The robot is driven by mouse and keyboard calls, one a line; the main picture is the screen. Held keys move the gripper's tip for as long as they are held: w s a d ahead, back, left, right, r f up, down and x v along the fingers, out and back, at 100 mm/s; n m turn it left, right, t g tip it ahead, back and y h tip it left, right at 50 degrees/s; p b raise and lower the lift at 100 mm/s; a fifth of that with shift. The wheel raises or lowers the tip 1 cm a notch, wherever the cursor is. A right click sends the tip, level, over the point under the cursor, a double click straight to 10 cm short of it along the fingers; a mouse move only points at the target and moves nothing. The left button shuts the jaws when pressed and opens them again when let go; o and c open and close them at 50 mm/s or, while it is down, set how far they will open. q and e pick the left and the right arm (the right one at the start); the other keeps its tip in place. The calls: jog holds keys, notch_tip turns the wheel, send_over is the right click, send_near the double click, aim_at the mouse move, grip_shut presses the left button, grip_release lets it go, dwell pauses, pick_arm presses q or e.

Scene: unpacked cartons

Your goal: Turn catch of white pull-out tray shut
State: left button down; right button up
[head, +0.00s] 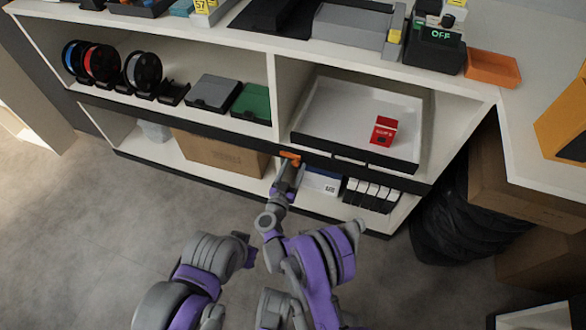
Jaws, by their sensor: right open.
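The white pull-out tray (335,103) sits in the upper right compartment of the shelf unit, with a dark front edge. A small red box (383,131) stands in it near the front right. A small orange piece, which looks like the catch (290,156), is on the dark front strip by the tray's left front corner. My right gripper (288,172) is open, with its fingertips right at the orange catch. I cannot tell whether they touch it. The fingers partly hide the catch's lower side. My left arm is folded low in the picture, and its gripper does not show.
Dark spool holders (142,72), a grey case (213,93) and a green case (252,103) fill the left compartment. Below are a cardboard box (220,152), a white-blue box (322,181) and black-and-white cartons (371,194). Black bags (460,222) stand right. The floor (110,230) at left is clear.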

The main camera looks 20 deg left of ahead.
jog(key=shift+c, duration=0.3)
grip_shut()
jog(key=m+p, duration=0.1)
jog(key=m, duration=0.2)
jog(key=shift+m, duration=0.4)
jog(key=m, duration=0.4)
jog(key=shift+m, duration=0.3)
jog(key=m, duration=0.4)
jog(key=shift+d+f, duration=0.1)
jog(key=shift+m, duration=2.8)
